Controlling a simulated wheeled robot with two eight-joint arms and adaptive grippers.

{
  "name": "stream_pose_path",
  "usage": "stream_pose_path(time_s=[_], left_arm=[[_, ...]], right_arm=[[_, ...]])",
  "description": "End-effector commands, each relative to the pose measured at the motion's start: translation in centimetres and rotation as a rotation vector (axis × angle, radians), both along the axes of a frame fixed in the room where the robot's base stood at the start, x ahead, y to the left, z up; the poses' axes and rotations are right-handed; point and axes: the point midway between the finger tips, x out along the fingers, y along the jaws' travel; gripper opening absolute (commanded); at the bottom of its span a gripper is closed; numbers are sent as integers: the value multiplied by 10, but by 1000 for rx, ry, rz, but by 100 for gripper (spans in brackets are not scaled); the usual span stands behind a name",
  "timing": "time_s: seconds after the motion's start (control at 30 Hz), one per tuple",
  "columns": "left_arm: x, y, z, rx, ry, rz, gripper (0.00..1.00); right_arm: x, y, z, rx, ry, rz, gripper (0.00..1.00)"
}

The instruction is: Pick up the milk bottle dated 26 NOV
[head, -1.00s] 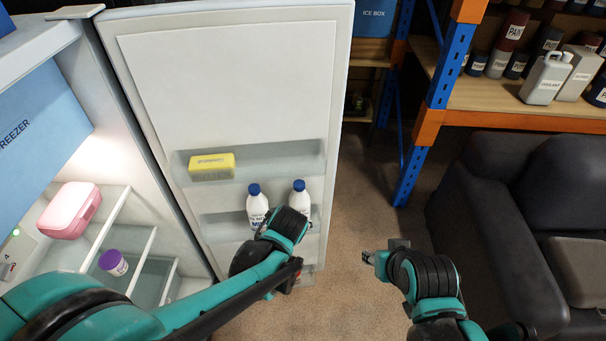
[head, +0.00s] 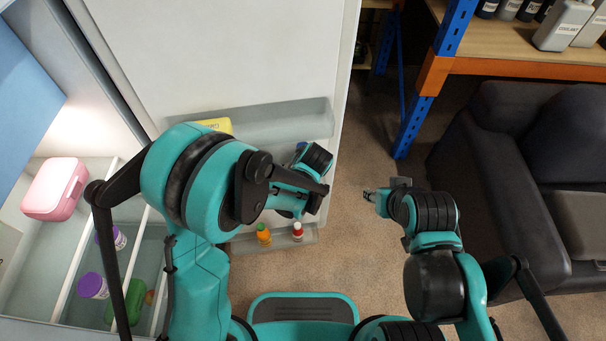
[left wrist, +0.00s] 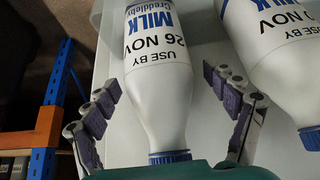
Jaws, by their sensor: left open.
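The milk bottle dated 26 NOV (left wrist: 160,95) is white with a blue cap and shows in the left wrist view. My left gripper (left wrist: 163,82) is open, with one finger on each side of this bottle's neck and shoulder; gaps show between fingers and bottle. A second white milk bottle (left wrist: 290,70) stands close to the right, its date seeming to read 02 NOV. In the head view my left arm mostly hides the bottles; a bit of blue (head: 300,146) there may be a cap. My right gripper (head: 370,195) is away from the door, apparently empty, its opening unclear.
The open fridge door (head: 230,60) has a shelf with a yellow box (head: 216,125) and a lower shelf with small orange (head: 264,234) and red-white (head: 298,231) bottles. A pink box (head: 55,188) sits inside the fridge. Blue-orange racking (head: 432,75) and a dark sofa (head: 500,130) stand right.

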Motion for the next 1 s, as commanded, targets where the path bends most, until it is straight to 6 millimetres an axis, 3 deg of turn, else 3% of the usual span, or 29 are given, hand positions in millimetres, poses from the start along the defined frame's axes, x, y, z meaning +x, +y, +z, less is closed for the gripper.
stream_pose_path(time_s=[0.07,0.3,0.6,0.63,1.0], left_arm=[[5,1,-10,0,-1,0,86],[6,1,-9,1,-1,-1,83],[6,1,-10,1,0,-1,4],[6,1,-9,0,-2,-1,1],[7,2,-6,1,-1,-1,1]], right_arm=[[0,0,-6,0,0,0,40],[0,0,-5,0,0,0,40],[0,0,-5,0,0,0,40],[0,0,-5,0,0,0,40],[0,0,-3,0,0,0,40]])
